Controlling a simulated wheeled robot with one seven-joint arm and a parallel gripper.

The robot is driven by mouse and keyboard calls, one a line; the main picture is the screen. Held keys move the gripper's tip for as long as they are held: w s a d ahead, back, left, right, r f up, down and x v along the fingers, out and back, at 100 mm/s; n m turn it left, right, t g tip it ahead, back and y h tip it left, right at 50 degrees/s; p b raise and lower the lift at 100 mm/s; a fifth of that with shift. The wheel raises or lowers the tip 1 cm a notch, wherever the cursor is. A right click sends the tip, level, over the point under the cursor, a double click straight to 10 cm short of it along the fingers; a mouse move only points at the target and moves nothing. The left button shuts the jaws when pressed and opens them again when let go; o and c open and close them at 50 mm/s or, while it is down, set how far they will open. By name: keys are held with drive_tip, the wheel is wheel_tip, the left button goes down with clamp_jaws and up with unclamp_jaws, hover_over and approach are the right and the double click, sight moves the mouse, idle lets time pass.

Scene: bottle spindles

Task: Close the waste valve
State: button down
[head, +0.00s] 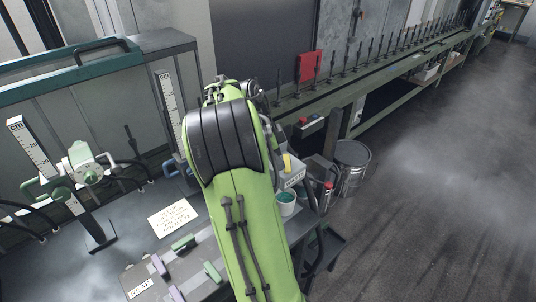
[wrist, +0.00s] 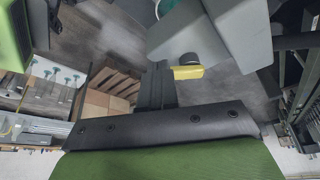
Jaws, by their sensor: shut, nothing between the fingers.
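The waste valve shows in the head view as a yellow handle (head: 287,162) on a pale box (head: 291,178) with a label that is hard to read. In the wrist view the yellow handle (wrist: 189,72) sticks out from a dark hub on the grey box (wrist: 190,30). My gripper (wrist: 160,68) is shut and empty, its black fingers just left of the handle in the wrist view. I cannot tell whether they touch it. In the head view my green arm hides the fingers.
A white cup with teal contents (head: 286,203) stands close below the valve box. A metal drum (head: 351,165) is to the right. A bench with several upright spindles (head: 345,71) runs behind. The floor at right is clear but hazy.

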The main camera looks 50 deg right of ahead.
sight(288, 170)
drive_tip(key=n, duration=0.2)
drive_tip(key=s+n+t+b, duration=0.1)
drive_tip(key=s+n+t+h+b, duration=0.1)
drive_tip(key=n, duration=0.1)
drive_tip(key=shift+s+d+f+n, duration=0.1)
drive_tip(key=shift+s+d+n, duration=0.15)
drive_tip(key=shift+d+n, duration=0.1)
drive_tip(key=shift+s+d, duration=0.2)
drive_tip(key=shift+s, duration=0.05)
idle(0.5)
